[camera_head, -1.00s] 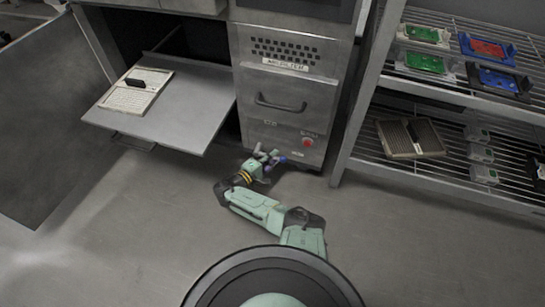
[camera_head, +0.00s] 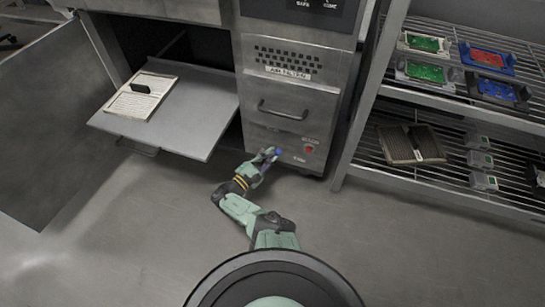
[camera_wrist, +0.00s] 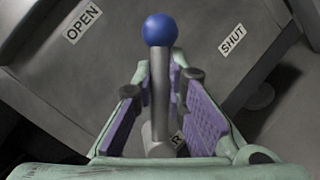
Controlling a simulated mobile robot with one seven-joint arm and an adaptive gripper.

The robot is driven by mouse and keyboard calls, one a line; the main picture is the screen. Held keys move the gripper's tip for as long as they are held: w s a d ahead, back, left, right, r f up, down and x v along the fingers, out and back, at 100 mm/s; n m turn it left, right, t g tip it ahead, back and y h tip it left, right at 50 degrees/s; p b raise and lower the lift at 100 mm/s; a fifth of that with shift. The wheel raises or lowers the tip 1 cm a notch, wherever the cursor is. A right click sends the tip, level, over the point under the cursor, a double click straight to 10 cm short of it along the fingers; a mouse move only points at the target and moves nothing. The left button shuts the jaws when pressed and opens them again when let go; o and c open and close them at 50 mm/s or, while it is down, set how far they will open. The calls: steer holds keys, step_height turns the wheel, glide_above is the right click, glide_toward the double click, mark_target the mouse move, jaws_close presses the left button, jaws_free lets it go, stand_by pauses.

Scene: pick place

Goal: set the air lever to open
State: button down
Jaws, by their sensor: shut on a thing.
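The air lever is a grey rod with a blue ball knob (camera_wrist: 160,29) in the wrist view. It stands between my gripper's (camera_wrist: 160,86) two purple-padded fingers, and my gripper is shut on it. The knob sticks out beyond the fingertips. The OPEN label (camera_wrist: 82,22) is to the left of the knob, and the SHUT label (camera_wrist: 233,39) is to the right. The knob lies between the two labels in this view. In the head view the knob (camera_head: 279,151) shows small at the lower front of the cabinet, beside my gripper (camera_head: 266,157). The lever's base is partly hidden.
The steel cabinet has an AIR FILTER label (camera_head: 290,70), a handle (camera_head: 283,110) and a red button (camera_head: 309,149). A lowered flap (camera_head: 190,125) holding a board (camera_head: 143,94) sticks out at left. A wire shelf (camera_head: 440,178) stands at right. The floor in front is clear.

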steer(key=shift+w+a+r+n+t, duration=0.1)
steer(key=shift+a+r+n+t, duration=0.15)
steer(key=shift+n, duration=0.4)
steer(key=shift+w+a+r+n+t, duration=0.1)
steer(key=shift+a+n+t, duration=0.2)
steer(key=shift+n, duration=0.4)
steer(key=shift+w+a+r+n+t, duration=0.1)
steer(key=shift+a+r+n+t, duration=0.2)
steer(key=shift+n, duration=0.35)
steer(key=shift+d, duration=0.1)
steer(key=c, duration=1.6)
jaws_free()
steer(key=v, duration=1.2)
steer(key=shift+f, duration=0.15)
steer(key=shift+s, duration=0.1)
